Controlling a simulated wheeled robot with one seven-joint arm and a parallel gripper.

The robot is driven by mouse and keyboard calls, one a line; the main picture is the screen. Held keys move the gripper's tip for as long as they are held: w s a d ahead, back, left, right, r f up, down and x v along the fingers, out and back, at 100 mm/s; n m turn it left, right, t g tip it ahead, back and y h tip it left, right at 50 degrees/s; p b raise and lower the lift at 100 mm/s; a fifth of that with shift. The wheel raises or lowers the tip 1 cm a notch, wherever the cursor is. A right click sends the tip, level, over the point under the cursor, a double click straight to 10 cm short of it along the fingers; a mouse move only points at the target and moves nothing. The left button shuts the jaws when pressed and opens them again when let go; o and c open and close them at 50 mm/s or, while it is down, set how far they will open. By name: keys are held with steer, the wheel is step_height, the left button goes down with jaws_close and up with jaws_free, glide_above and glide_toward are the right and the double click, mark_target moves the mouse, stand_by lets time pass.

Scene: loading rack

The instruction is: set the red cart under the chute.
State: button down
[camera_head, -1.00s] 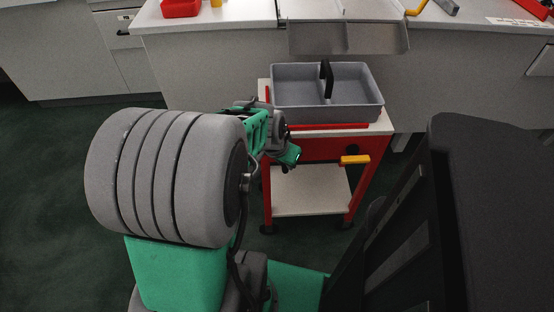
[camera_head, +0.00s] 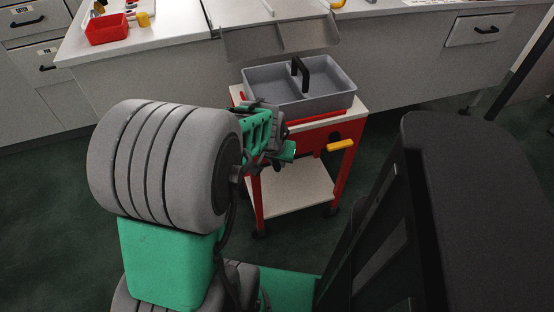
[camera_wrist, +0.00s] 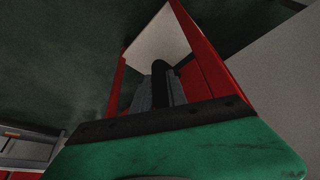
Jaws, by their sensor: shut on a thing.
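The red cart (camera_head: 317,137) stands on its wheels by the counter, with a white top and a white lower shelf. A grey divided tote (camera_head: 300,92) with a black handle sits on its top. The chute (camera_head: 280,38) is a grey sloping tray at the counter's front edge, just behind the tote in the picture; overlap in depth is hard to judge. My gripper (camera_head: 280,147) is at the cart's near left side, shut on its handle, mostly hidden by my wrist. In the wrist view, a dark bar (camera_wrist: 158,69) shows between the fingers, before the cart's red frame (camera_wrist: 205,48).
A red bin (camera_head: 107,29) and small items lie on the white counter (camera_head: 170,22). Counter fronts wall off the far side. Dark green floor (camera_head: 50,190) is clear at the left.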

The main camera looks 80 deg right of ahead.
steer(key=c, duration=1.6)
jaws_free()
steer(key=shift+s+d+r, duration=0.2)
steer(key=shift+s+d, duration=0.15)
steer(key=shift+o, duration=1.4)
steer(key=shift+w+a+f, duration=0.1)
steer(key=p+v, duration=0.1)
steer(key=v, duration=0.6)
steer(key=shift+a+r+p, duration=0.2)
steer(key=shift+r+p, duration=0.15)
